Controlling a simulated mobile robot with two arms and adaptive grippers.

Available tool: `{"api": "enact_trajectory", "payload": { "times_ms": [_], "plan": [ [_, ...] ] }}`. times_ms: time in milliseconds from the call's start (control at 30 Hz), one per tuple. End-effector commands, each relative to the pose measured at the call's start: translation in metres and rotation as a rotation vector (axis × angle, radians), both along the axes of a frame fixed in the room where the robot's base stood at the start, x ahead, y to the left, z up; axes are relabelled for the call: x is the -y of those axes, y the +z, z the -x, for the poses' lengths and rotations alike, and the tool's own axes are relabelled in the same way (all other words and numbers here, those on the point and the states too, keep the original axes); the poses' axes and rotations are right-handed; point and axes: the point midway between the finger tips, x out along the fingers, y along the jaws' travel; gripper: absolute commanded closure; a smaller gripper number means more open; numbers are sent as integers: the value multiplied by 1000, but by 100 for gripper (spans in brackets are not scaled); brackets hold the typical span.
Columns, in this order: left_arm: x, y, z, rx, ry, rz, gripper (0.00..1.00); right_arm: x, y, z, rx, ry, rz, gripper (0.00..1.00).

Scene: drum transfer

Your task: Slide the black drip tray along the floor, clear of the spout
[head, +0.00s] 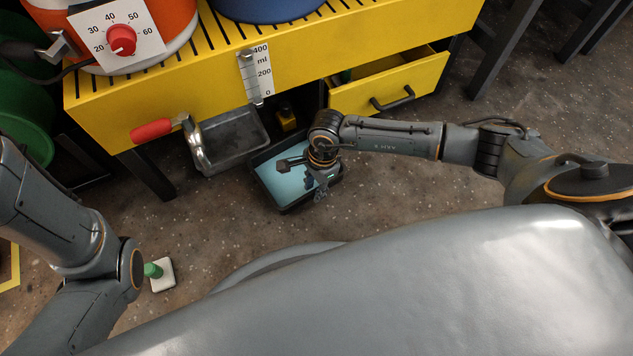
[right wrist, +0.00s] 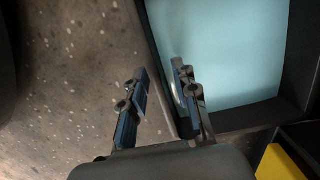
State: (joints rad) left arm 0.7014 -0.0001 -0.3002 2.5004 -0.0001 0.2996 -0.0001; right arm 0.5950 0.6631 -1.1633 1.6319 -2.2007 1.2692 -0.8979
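The black drip tray (head: 258,188) lies on the floor under the front of the yellow bench, with pale blue liquid in it. The metal spout (head: 196,152) with a red lever handle (head: 151,131) is on the bench front, left of the tray in the head view. My right gripper (head: 320,190) is at the tray's near right side. In the right wrist view its fingers (right wrist: 162,105) are apart, one on each side of the tray's rim (right wrist: 162,62): one over the floor, one over the liquid. A gap shows beside the outer finger. My left gripper is not visible; only its arm shows.
A grey metal pan (head: 232,140) sits between the spout and the tray. The yellow bench (head: 400,35) has an open drawer (head: 385,82) above and right of the tray. A green-topped white block (head: 161,275) is on the floor near my left arm. Floor left of the tray is clear.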

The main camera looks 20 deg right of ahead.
Motion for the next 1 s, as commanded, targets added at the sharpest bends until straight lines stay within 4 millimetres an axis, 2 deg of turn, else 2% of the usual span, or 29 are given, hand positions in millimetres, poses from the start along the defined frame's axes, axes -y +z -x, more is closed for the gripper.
{"api": "enact_trajectory", "payload": {
  "times_ms": [100, 400, 567, 1000],
  "plan": [
    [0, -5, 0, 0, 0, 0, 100, -1, -7, 0, 0, 0, -1, 71],
    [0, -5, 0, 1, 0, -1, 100, -1, -7, 0, 0, 0, -1, 71],
    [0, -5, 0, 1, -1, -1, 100, -1, -7, 0, 0, 0, -1, 100],
    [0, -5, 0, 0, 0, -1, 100, 0, -7, 0, 0, -1, -1, 100]
  ]
}}
